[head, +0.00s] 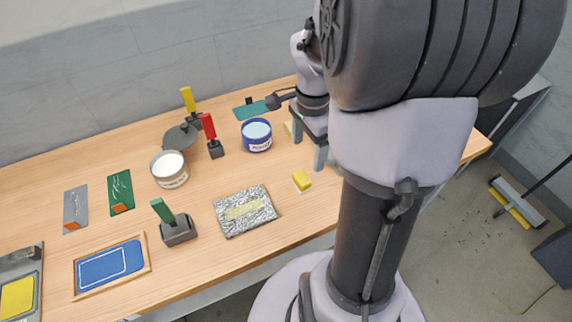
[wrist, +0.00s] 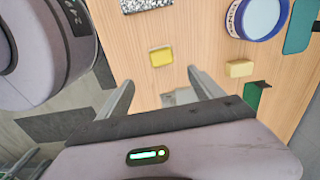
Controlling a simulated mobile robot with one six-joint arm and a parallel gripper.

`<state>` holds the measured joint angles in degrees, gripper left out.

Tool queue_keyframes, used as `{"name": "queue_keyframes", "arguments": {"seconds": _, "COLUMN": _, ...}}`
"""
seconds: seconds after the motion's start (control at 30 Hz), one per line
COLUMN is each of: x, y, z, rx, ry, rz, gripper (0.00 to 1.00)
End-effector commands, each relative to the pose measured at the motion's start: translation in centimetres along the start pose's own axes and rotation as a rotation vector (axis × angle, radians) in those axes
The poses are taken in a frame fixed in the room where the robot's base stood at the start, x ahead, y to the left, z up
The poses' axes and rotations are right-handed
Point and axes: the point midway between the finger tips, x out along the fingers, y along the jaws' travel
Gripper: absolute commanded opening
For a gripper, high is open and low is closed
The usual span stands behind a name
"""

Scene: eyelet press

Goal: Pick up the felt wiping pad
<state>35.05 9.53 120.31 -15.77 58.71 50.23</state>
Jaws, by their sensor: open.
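Two small yellow blocks lie on the table, and I cannot tell for sure which is the felt wiping pad. One bright yellow block (head: 302,180) with a pale underside lies near the front edge, and it also shows in the wrist view (wrist: 161,56). A paler yellow block (wrist: 239,68) lies right of the fingers in the wrist view; in the head view it is mostly hidden behind my gripper. My gripper (head: 309,150) is open and empty above the table. In the wrist view its fingertips (wrist: 161,80) point toward the bright block, apart from it.
A crumpled silvery sheet (head: 233,218) lies left of the bright block. A green item (wrist: 252,98) lies near the right finger. Bare wood surrounds the blocks.

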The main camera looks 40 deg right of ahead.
Motion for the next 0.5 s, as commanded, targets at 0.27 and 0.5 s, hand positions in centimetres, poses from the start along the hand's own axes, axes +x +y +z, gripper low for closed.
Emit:
{"name": "queue_keyframes", "arguments": {"seconds": 0.27, "x": 7.0, "y": 0.0, "z": 0.1, "rx": -0.001, "ry": -0.001, "rz": 0.0, "gripper": 0.76}}
{"name": "queue_keyframes", "arguments": {"seconds": 0.5, "x": 9.9, "y": -0.2, "z": 0.5, "rx": -0.003, "ry": -0.001, "rz": 0.0, "gripper": 0.76}}
